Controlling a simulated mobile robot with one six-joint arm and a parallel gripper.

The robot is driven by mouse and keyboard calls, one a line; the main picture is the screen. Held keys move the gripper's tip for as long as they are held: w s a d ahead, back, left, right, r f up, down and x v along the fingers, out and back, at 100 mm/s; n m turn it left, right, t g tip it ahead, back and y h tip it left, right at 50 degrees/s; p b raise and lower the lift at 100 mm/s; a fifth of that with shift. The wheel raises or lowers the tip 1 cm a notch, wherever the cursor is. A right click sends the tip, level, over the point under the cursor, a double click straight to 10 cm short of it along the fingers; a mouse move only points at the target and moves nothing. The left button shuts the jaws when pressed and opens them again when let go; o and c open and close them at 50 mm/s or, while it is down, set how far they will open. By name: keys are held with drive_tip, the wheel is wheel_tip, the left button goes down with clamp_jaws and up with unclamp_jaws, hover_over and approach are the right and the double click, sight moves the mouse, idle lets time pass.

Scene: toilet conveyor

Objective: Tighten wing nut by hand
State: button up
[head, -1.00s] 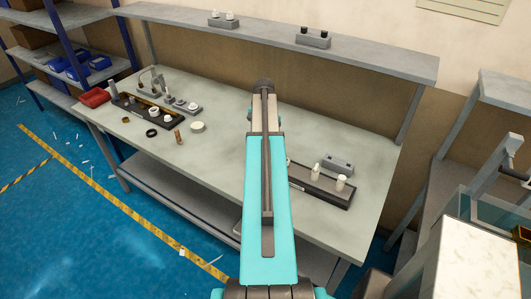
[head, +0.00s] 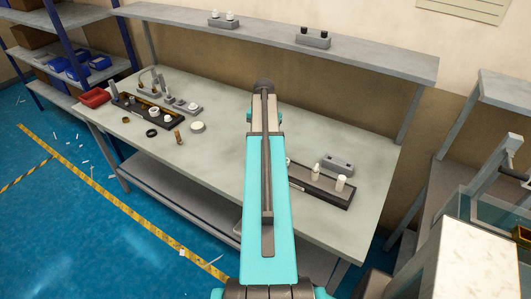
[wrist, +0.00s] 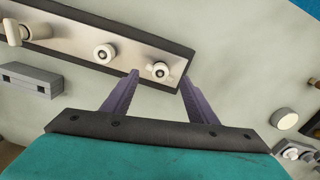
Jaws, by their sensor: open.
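A small white round piece with short side lobes, which looks like the wing nut (wrist: 160,70), sits on the tray between the fingertips, with a visible gap on each side. I cannot tell whether the fingertips are level with it. In the head view, the tray (head: 333,196) lies on the right part of the bench; my arm hides the gripper and the tray's left end.
Another white round piece (wrist: 104,54) and a white cylinder (wrist: 14,32) stand on the tray. A grey block (head: 338,163) is behind it. A second tray with fittings (head: 150,110), a red bin (head: 95,97) and loose rings occupy the bench's left. A shelf (head: 280,38) runs above.

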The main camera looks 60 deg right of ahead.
drive_tip(key=shift+n, duration=0.6)
drive_tip(key=shift+n, duration=2)
drive_tip(key=shift+n, duration=0.3)
drive_tip(key=shift+n, duration=1.9)
drive_tip(key=shift+n, duration=2.3)
drive_tip(key=shift+f, duration=0.15)
drive_tip(key=shift+f+b, duration=0.75)
drive_tip(key=shift+f, duration=0.85)
